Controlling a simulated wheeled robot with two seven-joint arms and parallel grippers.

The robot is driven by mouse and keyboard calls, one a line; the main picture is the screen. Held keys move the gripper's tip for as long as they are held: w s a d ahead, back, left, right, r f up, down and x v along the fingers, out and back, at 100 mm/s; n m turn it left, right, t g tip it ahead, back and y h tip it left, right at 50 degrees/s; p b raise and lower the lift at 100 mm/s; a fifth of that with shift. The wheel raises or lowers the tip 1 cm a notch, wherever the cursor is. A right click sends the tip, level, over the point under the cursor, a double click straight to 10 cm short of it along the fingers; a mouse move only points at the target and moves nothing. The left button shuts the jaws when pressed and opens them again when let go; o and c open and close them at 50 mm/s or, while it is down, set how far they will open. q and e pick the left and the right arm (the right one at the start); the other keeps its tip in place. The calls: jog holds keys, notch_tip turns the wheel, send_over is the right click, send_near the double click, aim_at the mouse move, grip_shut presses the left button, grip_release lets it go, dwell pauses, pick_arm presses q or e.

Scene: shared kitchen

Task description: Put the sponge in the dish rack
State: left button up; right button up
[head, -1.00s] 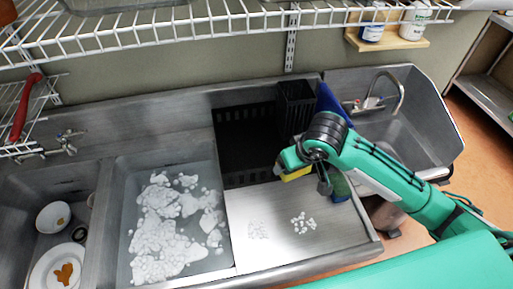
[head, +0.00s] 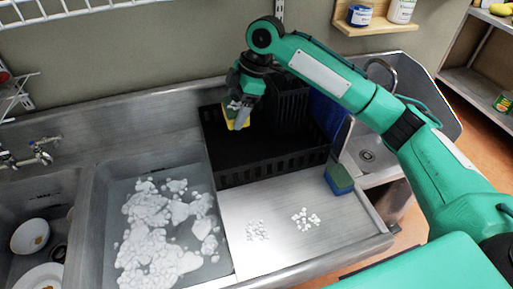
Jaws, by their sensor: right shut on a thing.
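The sponge (head: 229,120) shows yellow with a dark green side. My right gripper (head: 240,103) is shut on it and points down, covering part of it. My left gripper is not in view.
A blue and green block (head: 339,179) stands at the drainboard's right edge. A tall black holder (head: 288,100) and a blue board (head: 327,112) are at the rack's right. A foamy sink (head: 165,225) is at left. The drainboard (head: 285,245) front is mostly clear.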

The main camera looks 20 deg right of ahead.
notch_tip(320, 180, down, 20)
jog(key=p, duration=0.4)
jog(key=shift+r, duration=0.1)
jog(key=o, duration=0.9)
jog(key=b+v, duration=0.3)
jog(key=v, duration=0.9)
